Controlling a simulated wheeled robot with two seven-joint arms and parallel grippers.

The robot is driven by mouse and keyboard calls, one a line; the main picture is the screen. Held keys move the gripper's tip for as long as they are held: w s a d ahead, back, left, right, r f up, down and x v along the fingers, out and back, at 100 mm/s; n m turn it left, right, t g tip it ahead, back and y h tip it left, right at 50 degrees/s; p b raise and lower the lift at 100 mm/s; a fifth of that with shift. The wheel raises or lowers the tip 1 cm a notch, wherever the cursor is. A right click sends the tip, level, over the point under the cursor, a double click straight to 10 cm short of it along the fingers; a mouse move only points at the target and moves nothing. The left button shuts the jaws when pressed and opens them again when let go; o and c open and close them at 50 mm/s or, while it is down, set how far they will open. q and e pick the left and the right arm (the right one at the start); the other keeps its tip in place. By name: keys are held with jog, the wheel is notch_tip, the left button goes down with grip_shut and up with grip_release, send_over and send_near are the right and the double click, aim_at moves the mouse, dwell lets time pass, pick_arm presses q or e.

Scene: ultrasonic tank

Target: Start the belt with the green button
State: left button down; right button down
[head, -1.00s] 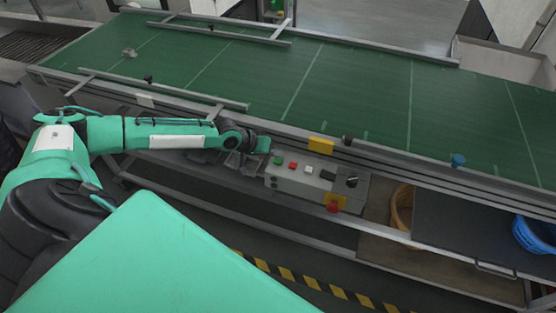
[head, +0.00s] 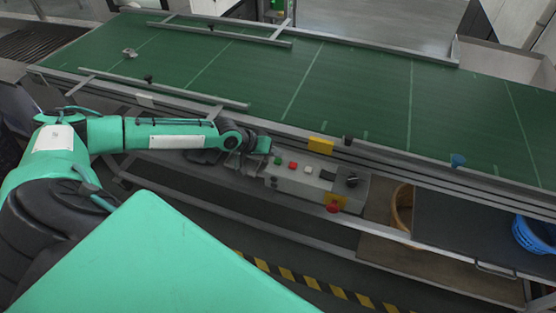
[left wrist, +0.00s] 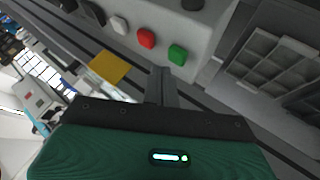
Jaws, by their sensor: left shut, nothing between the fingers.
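The green button (head: 278,160) is at the left end of the grey control box (head: 300,180) on the belt's front side. It also shows in the left wrist view (left wrist: 177,54), just beyond my fingertips. A red button (left wrist: 146,38) and a white button (left wrist: 120,25) sit in a row with it. My left gripper (head: 250,167) is beside the box's left end. Its fingers (left wrist: 160,76) are shut and empty, close to the green button with a small gap in the picture; I cannot tell the depth between them. My right gripper is not in view.
The green belt (head: 345,85) runs behind the box, with metal guide rails (head: 165,90). A blue basket (head: 535,235) is at the far right. A grey compartment tray (left wrist: 275,65) lies beside the box.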

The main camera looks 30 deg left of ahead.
pick_arm(q)
jog(key=shift+f, duration=0.1)
jog(key=shift+f, duration=0.3)
